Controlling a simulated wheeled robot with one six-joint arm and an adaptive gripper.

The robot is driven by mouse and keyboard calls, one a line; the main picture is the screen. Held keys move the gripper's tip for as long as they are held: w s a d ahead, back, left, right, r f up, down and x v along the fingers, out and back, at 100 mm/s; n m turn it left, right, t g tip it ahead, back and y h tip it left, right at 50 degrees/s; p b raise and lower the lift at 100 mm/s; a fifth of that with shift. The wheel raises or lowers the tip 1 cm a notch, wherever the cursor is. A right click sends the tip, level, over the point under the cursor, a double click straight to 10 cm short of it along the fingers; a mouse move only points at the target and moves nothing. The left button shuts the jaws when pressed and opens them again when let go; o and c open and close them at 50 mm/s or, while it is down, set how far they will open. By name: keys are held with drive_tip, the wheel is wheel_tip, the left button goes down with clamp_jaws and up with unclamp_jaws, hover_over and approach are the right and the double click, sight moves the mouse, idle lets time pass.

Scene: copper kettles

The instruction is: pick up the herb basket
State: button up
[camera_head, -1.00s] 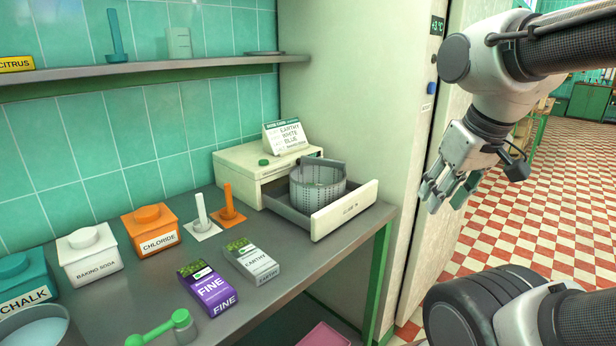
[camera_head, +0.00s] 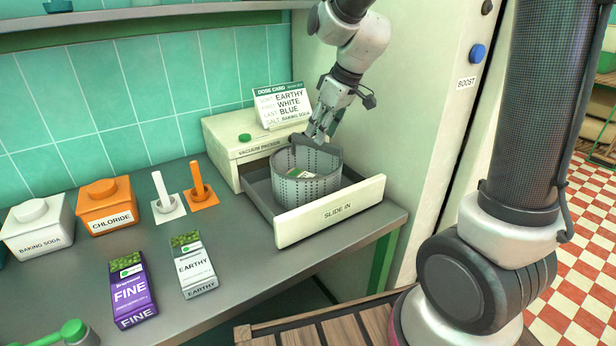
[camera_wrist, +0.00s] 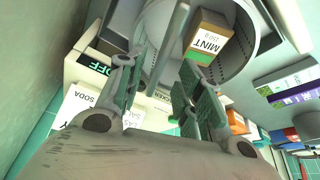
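The herb basket (camera_head: 306,172) is a grey perforated metal tub standing upright in the open drawer (camera_head: 330,212) of the cream vacuum packer. A bar handle (camera_wrist: 172,45) crosses the basket's top in the wrist view. A small mint box (camera_wrist: 206,42) lies inside the basket; it shows only partly in the head view. My gripper (camera_head: 320,130) is at the basket's top, near its back rim. In the wrist view my gripper (camera_wrist: 162,75) has its two fingers apart, with the bar between them in the picture. I cannot tell if the fingers touch it.
The cream packer (camera_head: 245,140) with a dose card (camera_head: 283,105) stands behind the drawer. A fridge-like cabinet wall (camera_head: 400,120) is close on the right. Herb packs (camera_head: 193,265), chloride (camera_head: 106,207) and baking soda (camera_head: 37,228) containers stand on the counter to the left.

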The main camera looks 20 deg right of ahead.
sight(316, 149)
drive_tip(key=shift+x, duration=2.55)
drive_tip(key=shift+f, duration=0.25)
clamp_jaws()
